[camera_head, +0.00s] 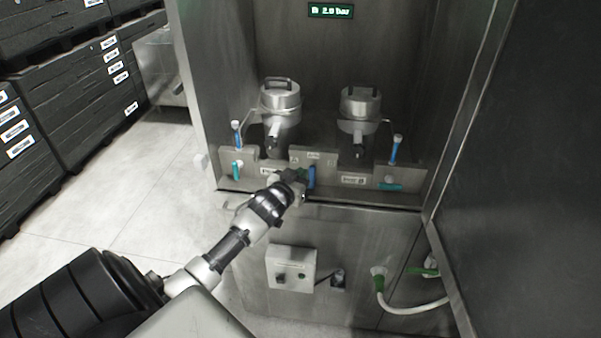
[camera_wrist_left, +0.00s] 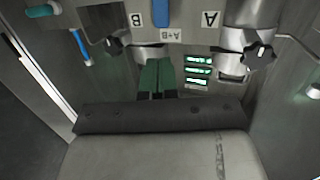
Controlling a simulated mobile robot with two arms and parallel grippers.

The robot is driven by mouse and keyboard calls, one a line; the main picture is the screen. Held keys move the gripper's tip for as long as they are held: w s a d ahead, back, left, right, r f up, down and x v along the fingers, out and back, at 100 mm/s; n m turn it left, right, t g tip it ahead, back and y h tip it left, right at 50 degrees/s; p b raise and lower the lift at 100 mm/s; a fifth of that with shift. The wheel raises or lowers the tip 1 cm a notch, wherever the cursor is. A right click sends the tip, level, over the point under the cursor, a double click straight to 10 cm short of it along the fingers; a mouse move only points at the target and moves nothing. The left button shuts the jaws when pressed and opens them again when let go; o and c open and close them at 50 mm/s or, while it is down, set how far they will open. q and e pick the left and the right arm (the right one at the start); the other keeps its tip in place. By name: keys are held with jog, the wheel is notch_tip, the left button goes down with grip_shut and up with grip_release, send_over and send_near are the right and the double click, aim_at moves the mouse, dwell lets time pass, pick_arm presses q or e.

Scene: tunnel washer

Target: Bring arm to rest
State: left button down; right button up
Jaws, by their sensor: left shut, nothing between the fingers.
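My left arm reaches in from the lower left of the head view. Its gripper (camera_head: 299,175) is in front of the valve panel (camera_head: 328,158), close beside the middle blue handle (camera_head: 311,178); I cannot tell whether they touch. In the left wrist view the green fingers (camera_wrist_left: 157,76) are together with nothing between them. My right gripper is in neither view.
Two steel canisters (camera_head: 281,103) (camera_head: 360,108) stand in the cabinet behind the panel. Blue and teal handles (camera_head: 395,150) (camera_head: 390,187) flank them. A control box (camera_head: 291,268) and a hose (camera_head: 410,309) are below. Black crates (camera_head: 75,85) stand left; the floor (camera_head: 130,190) between is clear.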

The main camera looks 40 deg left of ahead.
pick_arm(q)
jog(key=shift+w+f, duration=0.15)
jog(key=shift+f, duration=0.05)
jog(key=s+d+f+m+g+h+b, duration=0.1)
jog(key=s+d+f+g+b, duration=0.3)
jog(key=f, duration=0.8)
jog(key=s+d+f+g, duration=0.1)
jog(key=s+f, duration=0.6)
jog(key=f, duration=0.6)
jog(key=s+d+f+m+g+h+b, duration=0.1)
jog(key=s+d+f+g, duration=0.3)
jog(key=f, duration=0.8)
jog(key=s+d+f+m+g+b, duration=0.1)
jog(key=s+d+f+g, duration=0.1)
jog(key=s+f, duration=0.5)
jog(key=s+d+f+g+h+b, duration=0.1)
jog(key=s+d+f, duration=0.4)
jog(key=s, duration=1)
jog(key=s+d+f+m+g+b, duration=0.1)
jog(key=s+d+f+g+b, duration=0.1)
jog(key=s+f, duration=0.7)
jog(key=s+d+g, duration=0.1)
jog(key=s+d, duration=0.1)
jog(key=s, duration=0.1)
jog(key=shift+d+m+b, duration=0.15)
jog(key=shift+m+b, duration=0.15)
jog(key=shift+b, duration=0.05)
jog(key=shift+w, duration=0.1)
